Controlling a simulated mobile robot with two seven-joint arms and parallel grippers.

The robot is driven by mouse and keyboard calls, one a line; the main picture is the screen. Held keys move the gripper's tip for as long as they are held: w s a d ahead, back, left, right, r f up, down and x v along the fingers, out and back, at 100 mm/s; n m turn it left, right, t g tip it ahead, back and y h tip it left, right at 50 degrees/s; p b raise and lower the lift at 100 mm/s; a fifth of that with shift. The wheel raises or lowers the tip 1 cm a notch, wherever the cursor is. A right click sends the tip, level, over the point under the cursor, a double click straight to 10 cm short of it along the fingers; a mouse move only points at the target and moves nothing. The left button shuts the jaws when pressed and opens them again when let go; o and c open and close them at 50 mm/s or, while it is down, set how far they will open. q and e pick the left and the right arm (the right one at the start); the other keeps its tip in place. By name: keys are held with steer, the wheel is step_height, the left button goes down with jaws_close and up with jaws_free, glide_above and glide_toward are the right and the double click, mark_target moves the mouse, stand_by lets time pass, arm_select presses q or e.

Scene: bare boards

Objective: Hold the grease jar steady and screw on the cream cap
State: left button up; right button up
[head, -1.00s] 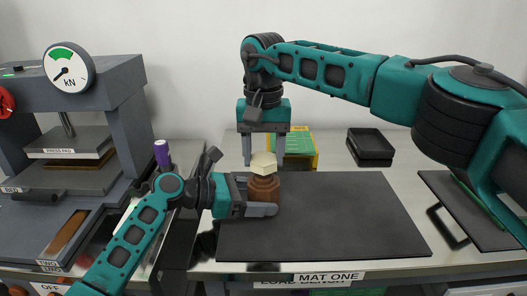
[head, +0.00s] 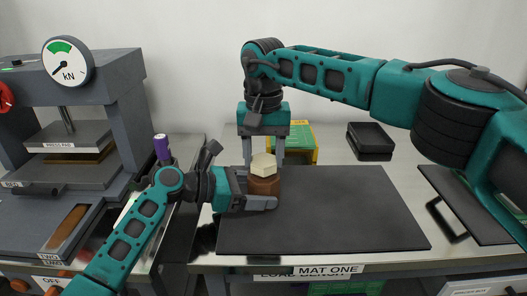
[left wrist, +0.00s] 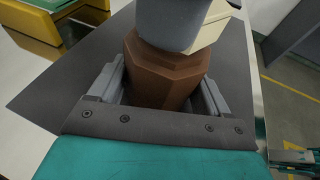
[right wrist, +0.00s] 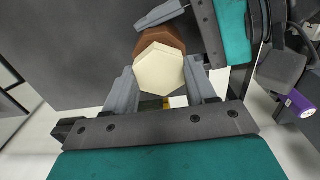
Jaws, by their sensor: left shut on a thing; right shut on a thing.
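The brown faceted grease jar (head: 264,187) stands upright at the mat's back left. My left gripper (head: 262,193) is shut around its sides, and the left wrist view shows the jar (left wrist: 160,75) between both fingers. The cream six-sided cap (head: 263,163) is at the jar's top. My right gripper (head: 263,160) points straight down and is shut on the cap, one finger on each side. The cap also shows in the right wrist view (right wrist: 159,70). It looks seated on or just above the jar; the contact and thread are hidden.
The dark mat (head: 340,215) is clear to the right of the jar. A yellow and green box (head: 301,142) stands behind my right gripper, and a black tray (head: 371,141) is at the back. A press (head: 100,95) and a purple-topped item (head: 161,148) are at the left.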

steer(key=shift+f, duration=0.45)
steer(key=o, duration=1.2)
steer(key=shift+m, duration=0.3)
